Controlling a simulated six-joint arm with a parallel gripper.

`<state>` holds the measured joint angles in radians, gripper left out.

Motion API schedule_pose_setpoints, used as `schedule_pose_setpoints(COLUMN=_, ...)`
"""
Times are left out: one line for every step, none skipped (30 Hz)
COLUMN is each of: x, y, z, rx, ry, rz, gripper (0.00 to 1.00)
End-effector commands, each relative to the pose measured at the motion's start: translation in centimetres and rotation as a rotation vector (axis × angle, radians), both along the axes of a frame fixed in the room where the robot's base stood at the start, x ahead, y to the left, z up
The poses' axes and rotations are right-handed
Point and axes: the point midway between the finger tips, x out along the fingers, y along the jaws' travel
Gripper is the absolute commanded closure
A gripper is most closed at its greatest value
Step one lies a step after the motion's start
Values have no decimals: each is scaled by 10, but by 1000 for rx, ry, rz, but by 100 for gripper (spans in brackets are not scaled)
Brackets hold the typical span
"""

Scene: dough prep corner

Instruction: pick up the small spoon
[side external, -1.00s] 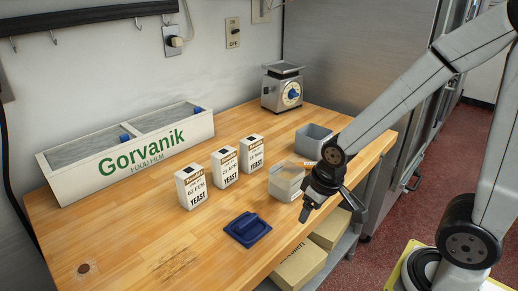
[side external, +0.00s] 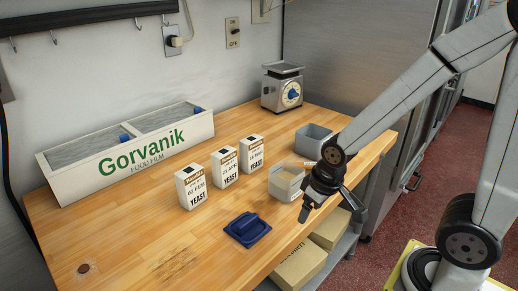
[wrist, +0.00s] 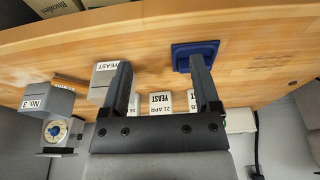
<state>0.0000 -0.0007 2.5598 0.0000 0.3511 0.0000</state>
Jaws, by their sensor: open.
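My gripper (side external: 328,206) is open and empty, over the right edge of the wooden table. In the wrist view its two fingers (wrist: 160,62) are spread apart. A thin orange-brown strip shows at the tub's rim in the side view and beside the tub in the wrist view (wrist: 70,82). I cannot tell whether it is part of the small spoon. No spoon shows clearly.
Three yeast boxes (side external: 224,167) stand left of the tub. A grey bin (side external: 312,141) and a scale (side external: 283,88) stand behind. A film dispenser (side external: 130,151) lines the wall. The table's front left (side external: 140,240) is clear. Cardboard boxes sit on a lower shelf.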

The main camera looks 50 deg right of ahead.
Motion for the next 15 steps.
schedule_pose_setpoints(x=0, y=0, z=1, rx=0, ry=-1, rz=0, gripper=21)
schedule_pose_setpoints(x=0, y=0, z=2, rx=0, ry=-1, rz=0, gripper=21)
schedule_pose_setpoints(x=1, y=0, z=3, rx=0, ry=-2, rz=0, gripper=21)
schedule_pose_setpoints(x=1, y=0, z=4, rx=0, ry=-3, rz=0, gripper=21)
schedule_pose_setpoints(x=1, y=0, z=6, rx=0, ry=-4, rz=0, gripper=21)
schedule_pose_setpoints(x=1, y=0, z=8, rx=0, ry=-4, rz=0, gripper=21)
schedule_pose_setpoints(x=1, y=0, z=10, rx=0, ry=-4, rz=0, gripper=21)
schedule_pose_setpoints(x=1, y=0, z=13, rx=0, ry=-4, rz=0, gripper=21)
schedule_pose_setpoints(x=1, y=0, z=17, rx=0, ry=-6, rz=0, gripper=21)
schedule_pose_setpoints(x=1, y=0, z=20, rx=0, ry=-5, rz=0, gripper=21)
schedule_pose_setpoints(x=1, y=0, z=23, rx=0, ry=-6, rz=0, gripper=21)
schedule_pose_setpoints(x=1, y=0, z=28, rx=0, ry=-6, rz=0, gripper=21)
schedule_pose_setpoints(x=1, y=0, z=29, rx=0, ry=-4, rz=0, gripper=21)
schedule_pose_setpoints(x=1, y=0, z=31, rx=0, ry=-4, rz=0, gripper=21)
schedule_pose_setpoints(x=1, y=0, z=34, rx=0, ry=-3, rz=0, gripper=21)
